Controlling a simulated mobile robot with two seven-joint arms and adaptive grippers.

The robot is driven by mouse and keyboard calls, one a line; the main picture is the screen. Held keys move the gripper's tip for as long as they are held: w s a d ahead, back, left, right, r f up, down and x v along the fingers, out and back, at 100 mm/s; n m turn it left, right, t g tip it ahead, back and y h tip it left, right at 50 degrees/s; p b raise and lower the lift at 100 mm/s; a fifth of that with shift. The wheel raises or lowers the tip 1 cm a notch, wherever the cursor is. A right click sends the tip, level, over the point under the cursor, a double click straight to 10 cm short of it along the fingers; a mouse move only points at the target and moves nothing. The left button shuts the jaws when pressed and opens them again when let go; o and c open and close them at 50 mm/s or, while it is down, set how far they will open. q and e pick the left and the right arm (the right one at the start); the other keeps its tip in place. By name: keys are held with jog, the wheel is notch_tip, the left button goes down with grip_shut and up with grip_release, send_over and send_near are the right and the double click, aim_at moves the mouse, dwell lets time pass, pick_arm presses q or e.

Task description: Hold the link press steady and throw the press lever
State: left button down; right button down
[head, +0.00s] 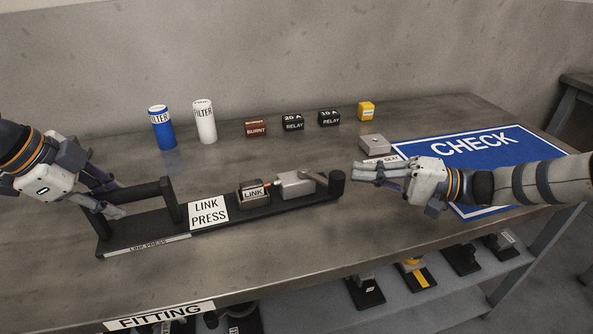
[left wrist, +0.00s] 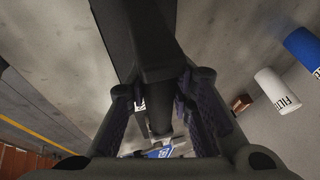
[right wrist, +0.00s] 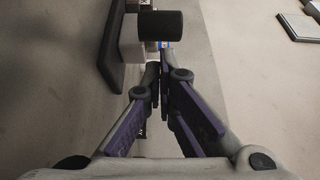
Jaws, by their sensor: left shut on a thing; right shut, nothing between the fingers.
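The link press (head: 150,228) is a long black fixture with a white LINK PRESS plate, lying on the grey bench. A grey LINK block (head: 253,196) and a light metal block (head: 294,185) sit on its right half. The lever's black knob (head: 337,182) stands at the right end and shows in the right wrist view (right wrist: 160,25). My left gripper (head: 110,198) is shut on the press's black handle at the left end; the bar also runs between its fingers in the left wrist view (left wrist: 160,90). My right gripper (head: 358,172) is shut and empty, just right of the knob; contact is unclear.
Blue (head: 162,128) and white (head: 204,122) filters, a burnt relay (head: 256,128), two black relays (head: 293,122) (head: 329,117) and a yellow block (head: 366,111) stand behind. A grey block (head: 374,144) stands by the blue CHECK mat (head: 475,145). A lower shelf holds parts.

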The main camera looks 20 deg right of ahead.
jog(key=shift+s+a+f, duration=0.15)
jog(key=shift+a+f, duration=0.05)
jog(key=shift+a, duration=0.25)
jog(key=shift+s+a+m+t+h, duration=0.2)
jog(key=shift+s+m+t+h, duration=0.15)
jog(key=shift+t, duration=0.2)
jog(key=shift+s+a+m+t+h, duration=0.2)
jog(key=shift+m+t+h, duration=0.05)
jog(key=shift+m+t, duration=0.25)
jog(key=shift+s+a+m+t+h, duration=0.55)
jog(key=shift+s+m+t+h, duration=0.15)
jog(key=shift+t, duration=0.15)
jog(key=s+a, duration=0.1)
jog(key=a, duration=0.1)
jog(key=shift+s+a, duration=0.35)
jog(key=shift+s, duration=0.05)
jog(key=shift+s+a, duration=0.2)
jog(key=shift+a, duration=0.3)
jog(key=shift+s+a, duration=0.15)
jog(key=shift+a, duration=0.35)
